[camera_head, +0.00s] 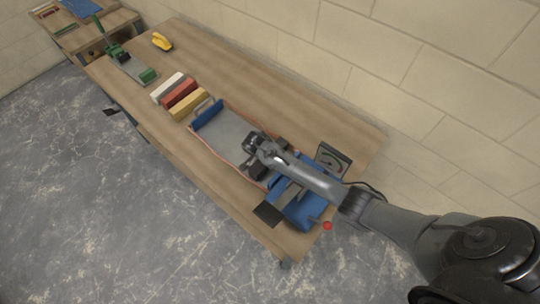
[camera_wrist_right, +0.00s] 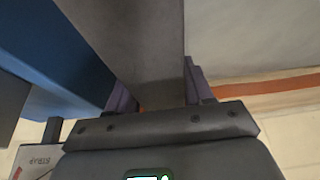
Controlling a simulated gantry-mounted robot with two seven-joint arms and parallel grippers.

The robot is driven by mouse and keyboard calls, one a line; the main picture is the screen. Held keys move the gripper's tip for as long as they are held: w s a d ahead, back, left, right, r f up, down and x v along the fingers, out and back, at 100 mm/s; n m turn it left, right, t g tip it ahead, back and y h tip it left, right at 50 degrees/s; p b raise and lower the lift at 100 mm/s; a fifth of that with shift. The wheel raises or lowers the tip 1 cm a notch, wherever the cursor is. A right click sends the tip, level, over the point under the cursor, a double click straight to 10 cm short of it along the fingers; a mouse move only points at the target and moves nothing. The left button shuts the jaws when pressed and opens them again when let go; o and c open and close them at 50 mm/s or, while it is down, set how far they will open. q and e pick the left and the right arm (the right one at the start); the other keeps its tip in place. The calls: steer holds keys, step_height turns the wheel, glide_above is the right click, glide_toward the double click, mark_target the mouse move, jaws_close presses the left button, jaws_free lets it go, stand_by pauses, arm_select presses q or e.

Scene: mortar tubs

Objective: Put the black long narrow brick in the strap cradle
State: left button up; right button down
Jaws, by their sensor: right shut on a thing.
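The black long narrow brick (camera_head: 258,170) shows as dark ends on both sides of my right arm, over the right part of a grey tray. In the right wrist view it is the dark grey bar (camera_wrist_right: 140,35) between the purple fingers. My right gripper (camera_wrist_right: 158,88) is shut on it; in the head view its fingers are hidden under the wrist. The strap cradle seems to be the grey, orange-edged tray (camera_head: 226,129) with a blue block (camera_head: 208,115) at its left end. I cannot tell whether the brick touches it. My left gripper is not in view.
White (camera_head: 168,87), red (camera_head: 180,95) and yellow (camera_head: 189,104) bricks lie left of the tray. A blue machine (camera_head: 303,207) stands at the right under my arm; a STRAP label (camera_wrist_right: 40,163) shows in the wrist view. A green-handled tool (camera_head: 135,67) stands farther left.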

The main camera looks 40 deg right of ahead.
stand_by(0.6)
steer(key=shift+f, duration=0.3)
